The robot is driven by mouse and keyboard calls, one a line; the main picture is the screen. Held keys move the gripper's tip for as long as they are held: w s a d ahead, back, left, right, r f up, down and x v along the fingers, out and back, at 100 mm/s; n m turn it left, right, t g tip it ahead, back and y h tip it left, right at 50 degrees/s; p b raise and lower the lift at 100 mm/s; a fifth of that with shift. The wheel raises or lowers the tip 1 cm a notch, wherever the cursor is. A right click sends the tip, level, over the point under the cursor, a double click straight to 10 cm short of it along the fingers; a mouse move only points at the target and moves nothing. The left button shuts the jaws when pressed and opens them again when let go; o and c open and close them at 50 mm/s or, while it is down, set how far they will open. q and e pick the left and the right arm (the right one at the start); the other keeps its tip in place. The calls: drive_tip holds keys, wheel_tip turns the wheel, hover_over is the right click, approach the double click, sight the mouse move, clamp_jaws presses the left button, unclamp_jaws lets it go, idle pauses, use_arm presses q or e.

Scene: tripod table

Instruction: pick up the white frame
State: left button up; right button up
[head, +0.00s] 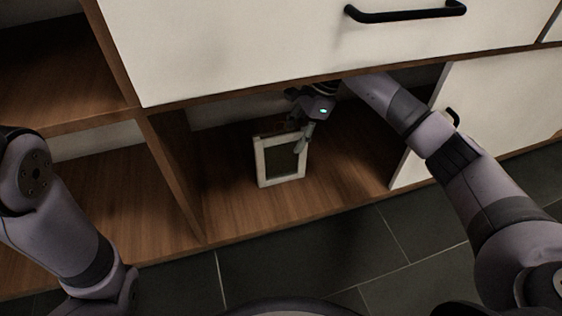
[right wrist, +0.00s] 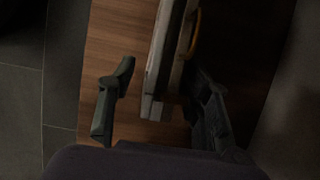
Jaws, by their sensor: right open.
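The white frame (head: 281,163) stands upright on the wooden floor of the open lower cabinet compartment, with a dark panel inside its pale border. My right gripper (head: 297,130) reaches into the compartment at the frame's top right, pointing down. In the right wrist view the frame (right wrist: 166,60) shows edge-on between the two spread fingers of the right gripper (right wrist: 165,82). The left finger is apart from it with a clear gap; the right finger is dark and close to its back side, and contact cannot be told. My left gripper is outside the view; only its arm shows.
A white drawer front (head: 290,45) with a black handle (head: 405,12) hangs above the compartment. A wooden divider (head: 172,175) stands left of the frame, and a white door (head: 490,115) is at the right. Bare shelf floor (head: 225,205) lies around the frame; dark tiles lie in front.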

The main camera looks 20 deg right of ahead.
sight(281, 142)
drive_tip(key=a+b, duration=0.1)
drive_tip(key=a, duration=0.1)
drive_tip(key=a+f+b, duration=0.1)
drive_tip(key=a, duration=0.1)
drive_tip(key=shift+b, duration=0.4)
drive_tip(key=shift+s+a+f, duration=0.1)
drive_tip(key=shift+f, duration=0.1)
drive_tip(key=shift+r, duration=0.1)
clamp_jaws()
idle(0.4)
